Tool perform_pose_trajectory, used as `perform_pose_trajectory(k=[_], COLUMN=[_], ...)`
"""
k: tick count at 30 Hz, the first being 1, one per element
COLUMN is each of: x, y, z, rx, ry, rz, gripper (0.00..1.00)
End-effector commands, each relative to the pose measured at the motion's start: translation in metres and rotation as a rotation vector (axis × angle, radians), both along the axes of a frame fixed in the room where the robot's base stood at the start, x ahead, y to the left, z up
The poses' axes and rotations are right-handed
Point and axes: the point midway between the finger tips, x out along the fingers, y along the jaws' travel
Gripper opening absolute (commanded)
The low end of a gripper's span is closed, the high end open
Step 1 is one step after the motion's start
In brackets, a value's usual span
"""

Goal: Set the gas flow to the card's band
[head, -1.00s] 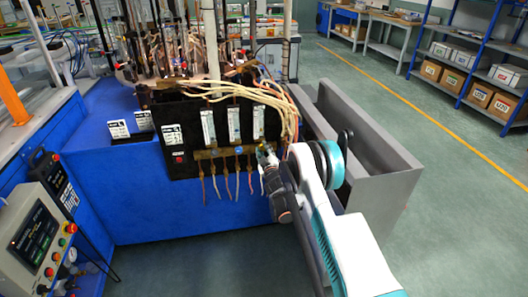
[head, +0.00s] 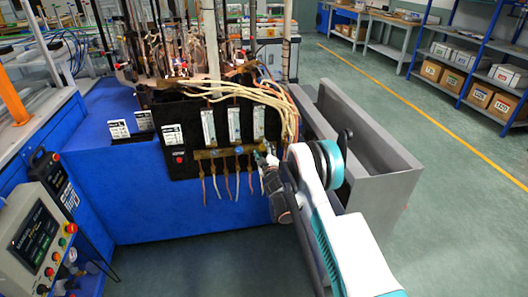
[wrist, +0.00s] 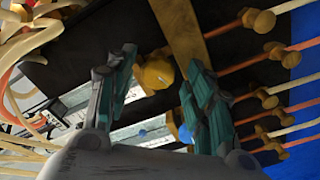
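The black gas panel (head: 186,155) on the blue machine carries three upright flow meters, at the left (head: 208,126), middle (head: 234,124) and right (head: 259,122). A brass valve strip (head: 222,151) runs below them. White cards stand at the left (head: 118,129) and on the panel (head: 172,134); their print is too small to read. My gripper (head: 266,157) is at the strip's right end, below the right meter. In the wrist view, my gripper (wrist: 162,62) is open, its fingers on either side of a round brass knob (wrist: 156,73), with gaps visible. A blue part (wrist: 185,132) is partly hidden behind the right finger.
Pale hoses (head: 270,95) loop over the panel's top right, close to my arm. Several thin tubes (head: 238,180) hang below the strip. A grey trough (head: 375,160) stands right of the panel. A control box (head: 38,235) is at the left front.

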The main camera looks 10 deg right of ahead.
Motion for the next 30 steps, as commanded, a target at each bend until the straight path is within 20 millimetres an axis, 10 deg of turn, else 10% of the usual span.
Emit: perform_pose_trajectory(k=[30], x=[-0.075], y=[0.0], z=[0.0], rx=[0.0], ry=[0.0], rz=[0.0], gripper=[0.49])
